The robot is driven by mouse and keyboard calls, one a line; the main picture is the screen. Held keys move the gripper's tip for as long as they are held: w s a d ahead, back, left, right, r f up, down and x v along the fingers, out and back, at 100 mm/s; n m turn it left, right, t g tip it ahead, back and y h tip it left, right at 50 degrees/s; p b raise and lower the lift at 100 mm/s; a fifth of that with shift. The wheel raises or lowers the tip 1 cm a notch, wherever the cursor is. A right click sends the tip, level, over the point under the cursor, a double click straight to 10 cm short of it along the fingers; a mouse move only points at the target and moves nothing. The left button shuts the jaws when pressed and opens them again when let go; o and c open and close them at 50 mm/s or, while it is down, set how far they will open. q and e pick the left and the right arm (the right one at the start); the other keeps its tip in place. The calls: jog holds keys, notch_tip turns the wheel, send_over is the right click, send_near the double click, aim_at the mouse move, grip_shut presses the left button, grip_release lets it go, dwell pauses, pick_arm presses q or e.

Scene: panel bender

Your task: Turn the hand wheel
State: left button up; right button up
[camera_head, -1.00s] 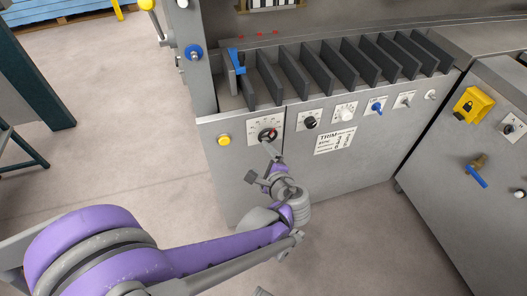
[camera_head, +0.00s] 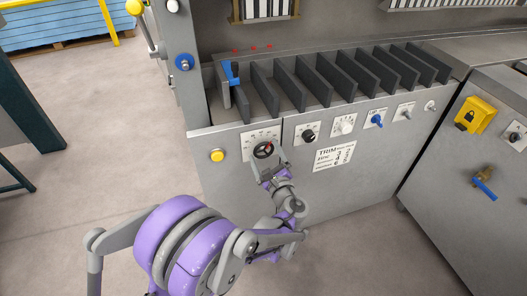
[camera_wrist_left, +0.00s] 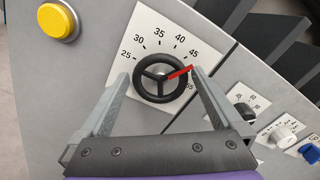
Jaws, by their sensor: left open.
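The hand wheel (camera_head: 263,149) is a small black three-spoked wheel with a red pointer on a white numbered dial plate (camera_head: 248,140), on the front of the grey machine. In the left wrist view the wheel (camera_wrist_left: 160,77) sits between the two open fingers of my left gripper (camera_wrist_left: 159,88). The red pointer points to the upper right, below the 45 mark. The fingers stand on either side of the wheel; I cannot tell whether they touch it. My left gripper also shows in the head view (camera_head: 267,160), in front of the wheel. My right gripper is not in view.
A yellow button (camera_head: 217,156) is left of the dial. A black knob (camera_head: 308,135), a white knob (camera_head: 343,124) and a blue switch (camera_head: 376,119) are to its right. Dark upright fins (camera_head: 312,80) stand above.

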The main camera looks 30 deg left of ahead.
pick_arm(q)
jog(key=shift+x, duration=0.8)
jog(key=c, duration=1.1)
jog(key=shift+m, duration=0.3)
jog(key=m+b, duration=0.1)
jog(key=m, duration=0.4)
jog(key=shift+w+d, duration=0.1)
jog(key=m, duration=0.6)
jog(key=shift+w+d+b, duration=0.1)
jog(key=shift+b, duration=0.25)
jog(key=shift+m, duration=0.3)
